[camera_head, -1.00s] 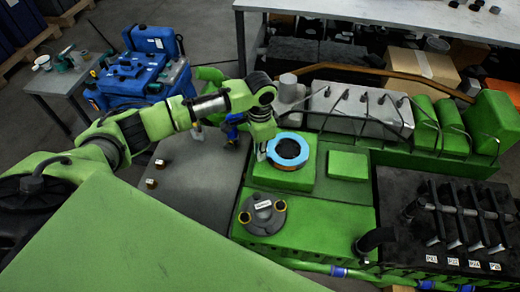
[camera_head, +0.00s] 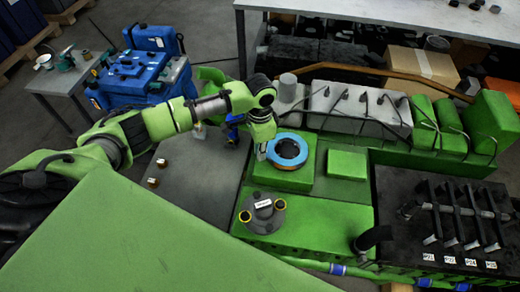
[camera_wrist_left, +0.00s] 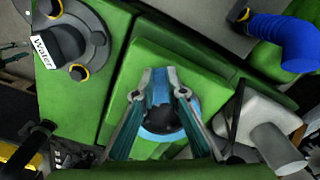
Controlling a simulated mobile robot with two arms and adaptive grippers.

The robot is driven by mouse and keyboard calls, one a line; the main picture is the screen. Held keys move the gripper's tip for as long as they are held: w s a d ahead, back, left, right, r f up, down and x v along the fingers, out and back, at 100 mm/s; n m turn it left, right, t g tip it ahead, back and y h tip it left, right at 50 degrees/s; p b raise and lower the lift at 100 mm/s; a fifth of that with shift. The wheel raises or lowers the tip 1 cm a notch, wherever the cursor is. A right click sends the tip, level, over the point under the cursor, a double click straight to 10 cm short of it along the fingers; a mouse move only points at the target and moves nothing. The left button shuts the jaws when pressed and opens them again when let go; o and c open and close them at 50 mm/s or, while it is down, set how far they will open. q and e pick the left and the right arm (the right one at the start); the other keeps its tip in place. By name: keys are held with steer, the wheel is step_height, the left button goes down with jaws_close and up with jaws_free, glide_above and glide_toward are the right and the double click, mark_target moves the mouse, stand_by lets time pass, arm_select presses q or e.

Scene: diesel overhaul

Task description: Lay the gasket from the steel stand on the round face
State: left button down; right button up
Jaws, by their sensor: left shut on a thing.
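The face is mostly covered; a dark opening shows through the ring. My left gripper (camera_head: 261,154) is shut on the ring's left edge. In the left wrist view, the blue ring (camera_wrist_left: 160,137) sits between the fingers of the left gripper (camera_wrist_left: 162,100), with the dark opening in the middle. I cannot tell whether the ring touches the face. My right gripper is out of view.
A grey round cover labelled "Water" (camera_head: 264,212) with yellow-rimmed ports sits in front. A flat green block (camera_head: 347,163) stands to the right. A grey surface (camera_head: 190,187) with two small brown pieces lies to the left. A blue hose (camera_wrist_left: 284,42) shows in the left wrist view.

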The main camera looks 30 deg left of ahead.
arm_select(q)
steer(key=shift+f, duration=0.9)
stand_by(0.6)
steer(key=shift+s+f, duration=0.1)
steer(key=shift+s, duration=0.05)
stand_by(0.5)
steer(key=c, duration=2)
jaws_free()
steer(key=shift+r, duration=0.4)
step_height(320, 180, up, 11)
steer(key=shift+r, duration=0.1)
